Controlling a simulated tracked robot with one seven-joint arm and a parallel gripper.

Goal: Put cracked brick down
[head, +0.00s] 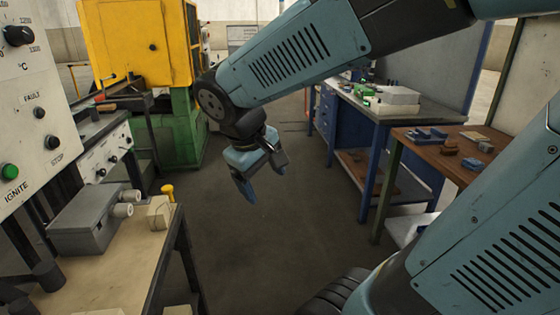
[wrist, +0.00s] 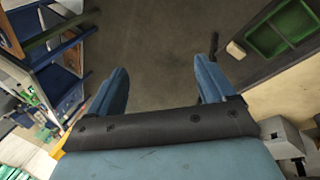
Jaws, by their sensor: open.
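A pale beige brick (head: 159,212) with a thin dark line on it rests on the left worktable, near its right edge. I take it to be the cracked brick. My gripper (head: 247,192) hangs in the air over the open floor, to the right of that table and apart from the brick. Its fingers point down. In the wrist view the blue fingers (wrist: 162,82) are spread wide with only floor between them. A small pale block (wrist: 236,49) lies right of the fingers there; I cannot tell whether it is the same brick.
A grey box (head: 88,222) with round knobs and a yellow peg (head: 168,191) stand by the brick. A green tray (wrist: 280,35) shows in the wrist view. A brown workbench (head: 440,145) with small parts stands at right. The floor between is clear.

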